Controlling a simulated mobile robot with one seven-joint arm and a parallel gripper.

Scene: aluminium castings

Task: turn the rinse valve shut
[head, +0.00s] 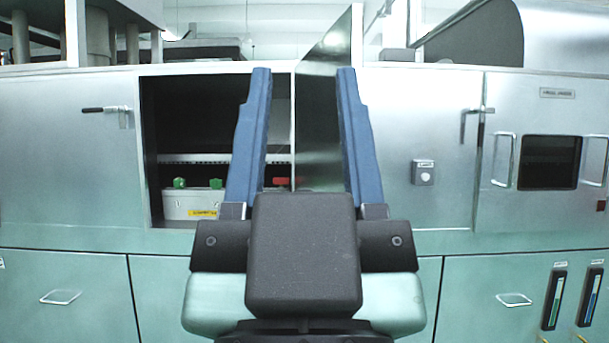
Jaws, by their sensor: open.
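My gripper (304,72) is in the middle of the head view. Its two blue fingers stand wide apart, pointing forward, with nothing between them. Behind the left finger is an open cabinet compartment (190,110) with a dark inside. Low in it, a small red part (281,181), possibly the rinse valve's handle, shows between the fingers, farther off. Its lower part is hidden by my gripper. Two green knobs (179,183) sit on a white box (185,205) with a yellow label, left of the left finger. I cannot tell how the red part is turned.
An open metal door (322,120) stands out from the compartment's right edge, behind the right finger. Closed steel panels (60,150) with latch handles flank it. A small dark window (549,162) is at right. Green drawers (65,285) run below.

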